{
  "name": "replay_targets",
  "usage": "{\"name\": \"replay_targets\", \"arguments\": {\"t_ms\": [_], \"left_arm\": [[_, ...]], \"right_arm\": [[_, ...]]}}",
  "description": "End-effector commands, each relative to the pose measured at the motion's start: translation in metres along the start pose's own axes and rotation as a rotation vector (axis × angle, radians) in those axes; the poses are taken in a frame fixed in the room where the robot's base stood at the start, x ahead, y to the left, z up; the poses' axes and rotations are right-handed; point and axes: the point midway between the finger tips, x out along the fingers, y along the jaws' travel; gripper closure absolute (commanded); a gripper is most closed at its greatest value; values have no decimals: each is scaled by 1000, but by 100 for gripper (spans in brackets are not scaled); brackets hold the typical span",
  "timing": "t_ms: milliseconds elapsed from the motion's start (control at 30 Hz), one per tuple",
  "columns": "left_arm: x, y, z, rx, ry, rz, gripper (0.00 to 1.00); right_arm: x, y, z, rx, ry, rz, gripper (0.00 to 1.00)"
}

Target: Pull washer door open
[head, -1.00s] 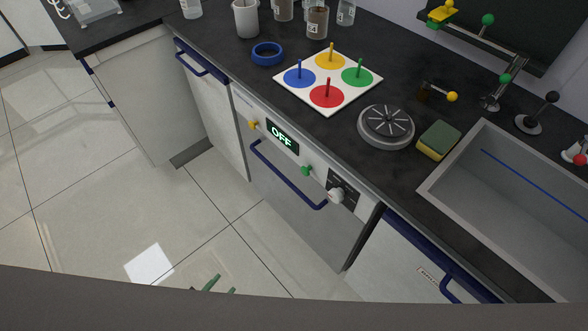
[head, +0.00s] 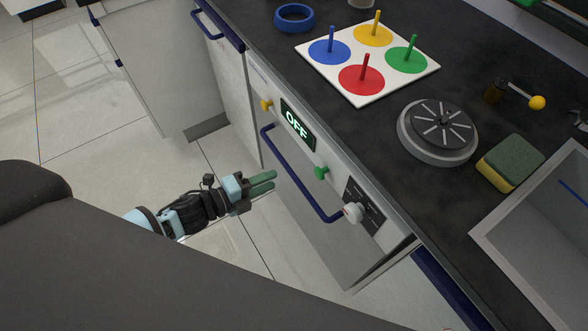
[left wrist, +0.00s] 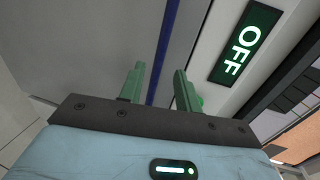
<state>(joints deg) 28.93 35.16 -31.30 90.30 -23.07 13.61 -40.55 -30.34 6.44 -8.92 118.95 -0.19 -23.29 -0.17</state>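The washer door (head: 285,205) is a grey front panel below a control strip, and it looks shut. Its blue bar handle (head: 295,180) runs along the door's upper part. The display (head: 297,124) above it reads OFF. My left gripper (head: 264,182) is just in front of the door, a little left of the handle in the head view. In the left wrist view its green fingertips (left wrist: 158,85) are apart, with the blue handle (left wrist: 165,50) seen between them; I cannot tell whether they touch it. My right gripper is not in view.
A yellow button (head: 266,105), a green button (head: 321,173) and a white knob (head: 353,212) sit on the control strip. The dark counter (head: 300,70) above holds a peg board (head: 330,70), a grey round device (head: 437,130) and a sponge (head: 511,162). The floor in front is clear.

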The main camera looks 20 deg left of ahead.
Motion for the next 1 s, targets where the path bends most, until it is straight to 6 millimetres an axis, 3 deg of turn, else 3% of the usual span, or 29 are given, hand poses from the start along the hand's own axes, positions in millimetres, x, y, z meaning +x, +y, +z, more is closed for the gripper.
{"name": "replay_targets", "arguments": {"t_ms": [500,933,1000], "left_arm": [[66,0,0,-4,-2,-1,66],[76,0,0,-4,-2,0,66],[76,0,0,-4,-2,0,73]], "right_arm": [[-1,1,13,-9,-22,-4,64],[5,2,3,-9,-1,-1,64],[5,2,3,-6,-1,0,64]]}}
